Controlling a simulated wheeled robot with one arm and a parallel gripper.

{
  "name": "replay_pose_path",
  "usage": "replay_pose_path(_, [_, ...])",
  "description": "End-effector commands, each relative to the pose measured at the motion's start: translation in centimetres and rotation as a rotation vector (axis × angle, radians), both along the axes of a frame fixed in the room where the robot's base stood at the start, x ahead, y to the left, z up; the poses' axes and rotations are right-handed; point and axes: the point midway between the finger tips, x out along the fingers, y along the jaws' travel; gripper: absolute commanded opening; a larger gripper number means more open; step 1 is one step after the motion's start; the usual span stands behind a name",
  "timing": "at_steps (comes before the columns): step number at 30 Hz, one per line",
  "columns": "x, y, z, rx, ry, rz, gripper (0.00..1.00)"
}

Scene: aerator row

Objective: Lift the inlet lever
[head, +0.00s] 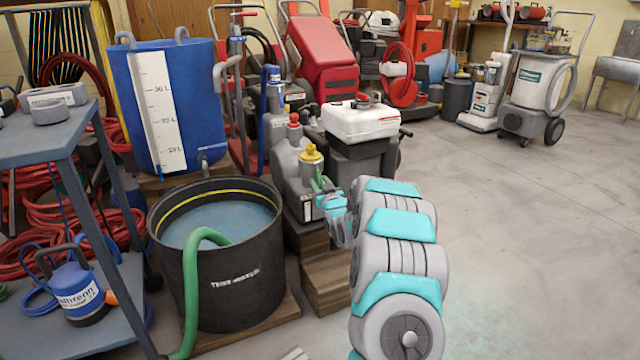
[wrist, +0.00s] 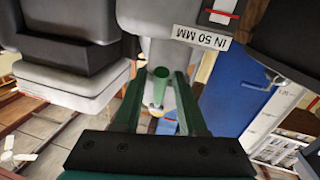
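A grey pump unit (head: 298,165) with a yellow cap and a red knob stands on wooden blocks beside the black tub. In the wrist view its grey body (wrist: 178,50) carries a label "IN 50 MM" (wrist: 201,37). A short green round-ended bar (wrist: 160,84), apparently the inlet lever, stands out between my fingers. My gripper (wrist: 157,72) is open, one green finger on each side of the bar, with gaps visible. In the head view my gripper (head: 326,200) is at the pump's near side; the lever cannot be clearly told from the fingers there.
A black tub of water (head: 222,290) with a green hose (head: 190,285) stands left of the pump. A blue tank (head: 195,90) is behind it. A white-topped unit (head: 358,122) stands close behind the pump. The floor (head: 540,220) at right is clear.

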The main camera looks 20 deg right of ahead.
Motion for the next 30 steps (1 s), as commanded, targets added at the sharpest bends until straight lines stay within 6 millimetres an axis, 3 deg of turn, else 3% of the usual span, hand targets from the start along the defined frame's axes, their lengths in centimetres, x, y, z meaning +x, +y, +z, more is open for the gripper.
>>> replay_pose_path(2, [-0.01,-0.01,0.0,0.0,0.0,0.0,0.3])
replay_pose_path(10, [-0.01,-0.01,0.01,0.0,0.0,0.0,0.0])
replay_pose_path(30, [-0.01,-0.01,0.04,0.0,-0.001,0.0,0.0])
